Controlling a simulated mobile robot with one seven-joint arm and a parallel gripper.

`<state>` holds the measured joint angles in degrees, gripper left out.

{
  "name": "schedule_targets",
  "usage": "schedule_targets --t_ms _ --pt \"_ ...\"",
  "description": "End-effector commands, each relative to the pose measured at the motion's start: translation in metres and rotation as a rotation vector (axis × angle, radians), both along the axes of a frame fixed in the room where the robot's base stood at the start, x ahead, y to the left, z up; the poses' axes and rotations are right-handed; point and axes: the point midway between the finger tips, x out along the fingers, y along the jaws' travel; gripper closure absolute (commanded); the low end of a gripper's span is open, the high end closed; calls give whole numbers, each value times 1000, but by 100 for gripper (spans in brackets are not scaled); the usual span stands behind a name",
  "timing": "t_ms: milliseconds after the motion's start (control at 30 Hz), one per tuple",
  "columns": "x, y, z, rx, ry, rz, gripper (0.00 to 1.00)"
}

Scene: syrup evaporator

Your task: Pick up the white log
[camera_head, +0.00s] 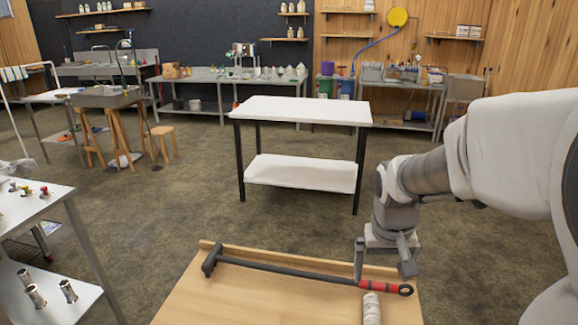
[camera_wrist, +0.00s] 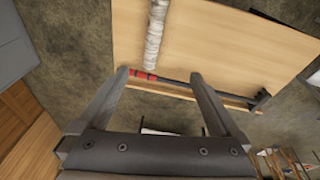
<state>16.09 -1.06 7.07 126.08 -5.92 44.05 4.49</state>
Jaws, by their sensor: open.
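The white log (camera_head: 371,309) is a pale, rough, bark-like cylinder on the light wooden table (camera_head: 260,300), near its front in the head view and cut off by the picture's bottom edge. In the wrist view the log (camera_wrist: 155,38) runs up to the top edge, beyond my fingertips. My gripper (camera_head: 383,270) is open and empty, pointing down over the table's right part, behind the log's visible end. In the wrist view its fingers (camera_wrist: 160,75) frame the gap below the log's near end. I cannot tell the exact height above the table.
A long black-shafted tool with a red grip (camera_head: 380,286) lies across the table, close to the log's end and under my gripper. A raised wooden lip (camera_head: 225,247) edges the far side. A white-topped table (camera_head: 300,110) stands beyond, with open floor between.

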Motion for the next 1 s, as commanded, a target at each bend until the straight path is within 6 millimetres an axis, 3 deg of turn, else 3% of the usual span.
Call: schedule_targets --t_ms 200,400,733,1000 --pt "33 -28 -66 43 97 -52 1" --pt "49 -44 -118 87 150 -89 1" --pt "54 -51 -161 115 176 -107 1" --pt "54 -50 -220 115 177 -107 1"
